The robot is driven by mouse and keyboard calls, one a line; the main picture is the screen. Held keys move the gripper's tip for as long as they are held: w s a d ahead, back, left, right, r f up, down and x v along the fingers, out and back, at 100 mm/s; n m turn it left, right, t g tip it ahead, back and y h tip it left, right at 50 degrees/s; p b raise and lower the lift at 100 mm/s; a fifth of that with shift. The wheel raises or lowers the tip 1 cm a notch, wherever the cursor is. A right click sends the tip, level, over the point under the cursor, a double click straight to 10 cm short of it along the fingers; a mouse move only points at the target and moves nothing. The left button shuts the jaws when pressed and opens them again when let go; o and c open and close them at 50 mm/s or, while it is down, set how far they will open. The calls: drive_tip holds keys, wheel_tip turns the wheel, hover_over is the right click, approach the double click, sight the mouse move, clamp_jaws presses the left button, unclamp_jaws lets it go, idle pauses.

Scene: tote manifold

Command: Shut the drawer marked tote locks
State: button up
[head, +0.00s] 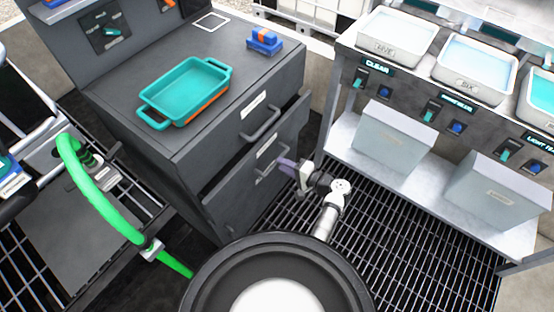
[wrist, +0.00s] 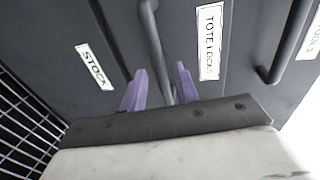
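The drawer marked TOTE LOCKS (head: 241,188) is the one below the top drawer in the dark grey cabinet. In the head view its front stands out from the cabinet body, so it is partly open. Its white label (wrist: 209,41) is readable in the wrist view. Its bar handle (wrist: 151,32) runs between the purple fingers of my gripper (wrist: 158,72). The fingers are apart, with a gap showing beside the bar, so my gripper is open around the handle. In the head view my gripper (head: 287,164) is at this drawer's handle, with the fingertips partly hidden.
The top drawer's handle (head: 262,125) sits just above. A STOCK label (wrist: 95,67) marks the front below. A teal tray (head: 187,90) and a blue-orange item (head: 264,41) lie on the cabinet top. A bench with bins (head: 393,135) stands right; a green hose (head: 95,190) is left.

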drive_tip(key=shift+x, duration=1.95)
clamp_jaws()
